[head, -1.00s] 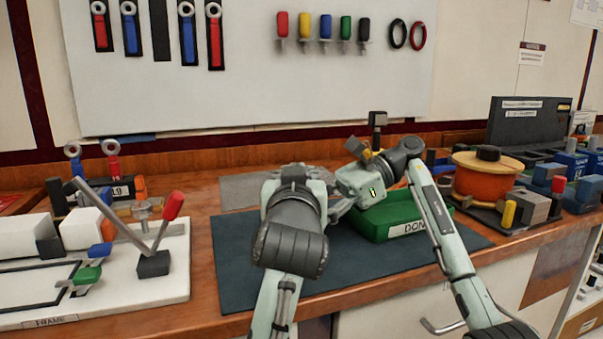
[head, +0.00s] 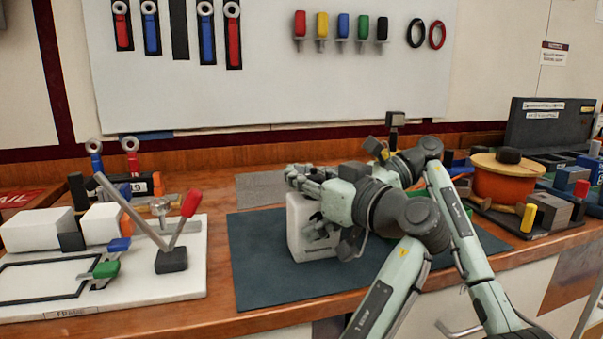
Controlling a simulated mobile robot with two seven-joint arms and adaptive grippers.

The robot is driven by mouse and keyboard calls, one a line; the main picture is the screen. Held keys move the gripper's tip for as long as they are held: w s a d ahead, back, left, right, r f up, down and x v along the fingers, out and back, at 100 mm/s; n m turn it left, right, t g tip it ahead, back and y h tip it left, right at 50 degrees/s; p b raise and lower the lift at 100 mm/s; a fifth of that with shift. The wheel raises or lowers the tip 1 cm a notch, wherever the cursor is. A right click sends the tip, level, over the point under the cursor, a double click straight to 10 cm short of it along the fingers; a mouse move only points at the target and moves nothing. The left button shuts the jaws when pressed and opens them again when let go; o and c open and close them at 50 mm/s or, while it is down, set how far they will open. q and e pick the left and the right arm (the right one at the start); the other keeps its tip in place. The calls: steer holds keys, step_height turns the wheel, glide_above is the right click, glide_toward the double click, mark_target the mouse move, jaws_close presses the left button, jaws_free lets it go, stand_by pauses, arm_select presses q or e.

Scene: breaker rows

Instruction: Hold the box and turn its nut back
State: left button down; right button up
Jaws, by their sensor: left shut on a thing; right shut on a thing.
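A white box (head: 296,230) stands on the dark mat, in the middle of the head view. My arm links cover the box's right part. I cannot make out the nut; it is hidden behind the grippers or too small to tell.
The dark mat (head: 262,285) is free in front and left of the box. A green tray (head: 416,187) is mostly hidden behind my arms. A white frame board (head: 150,283) with a red-handled lever (head: 191,203) stands left. An orange spool (head: 500,182) stands right.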

arm_select(q)
steer(key=shift+a+f, duration=0.1)
steer(key=shift+f, duration=0.05)
stand_by(0.3)
steer(key=c, duration=1.2)
jaws_free()
steer(key=v, duration=1.2)
steer(key=shift+o, duration=0.2)
steer(key=shift+w, duration=0.1)
